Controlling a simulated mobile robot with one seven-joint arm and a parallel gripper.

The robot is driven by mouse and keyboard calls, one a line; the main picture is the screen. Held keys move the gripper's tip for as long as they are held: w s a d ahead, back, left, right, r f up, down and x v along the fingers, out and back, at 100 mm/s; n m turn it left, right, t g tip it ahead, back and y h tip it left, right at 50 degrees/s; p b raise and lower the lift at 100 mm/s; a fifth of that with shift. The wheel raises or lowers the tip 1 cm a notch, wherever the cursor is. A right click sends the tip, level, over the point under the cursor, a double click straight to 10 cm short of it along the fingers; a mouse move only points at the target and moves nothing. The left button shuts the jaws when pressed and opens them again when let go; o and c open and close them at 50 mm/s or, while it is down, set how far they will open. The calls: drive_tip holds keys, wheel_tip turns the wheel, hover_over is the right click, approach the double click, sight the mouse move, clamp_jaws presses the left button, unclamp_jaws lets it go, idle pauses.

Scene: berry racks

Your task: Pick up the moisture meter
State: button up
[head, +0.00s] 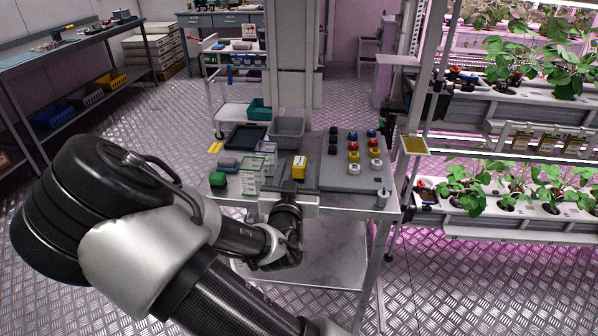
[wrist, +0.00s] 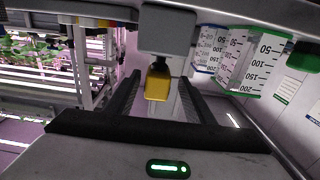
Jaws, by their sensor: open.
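In the wrist view a small yellow piece with a dark neck, which looks like the moisture meter (wrist: 158,84), shows between my jaws. It meets a grey block (wrist: 167,28) at the bench's front edge; this block also shows in the head view (head: 289,186). My gripper (wrist: 160,78) is open, one dark finger on each side of the yellow piece, with visible gaps. I cannot tell how deep the piece sits between the fingers.
Clear measuring cups with green (head: 250,181) and blue (wrist: 211,47) rims stand close beside the grey block. Several coloured knobbed items (head: 353,156) fill a grey board (head: 338,180) to the right. A grey bin (head: 288,132) is at the back.

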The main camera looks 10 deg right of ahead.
sight(301, 157)
drive_tip(key=x, duration=0.5)
drive_tip(key=shift+d+r, duration=0.15)
drive_tip(key=shift+d, duration=0.1)
drive_tip(key=shift+c, duration=0.3)
clamp_jaws()
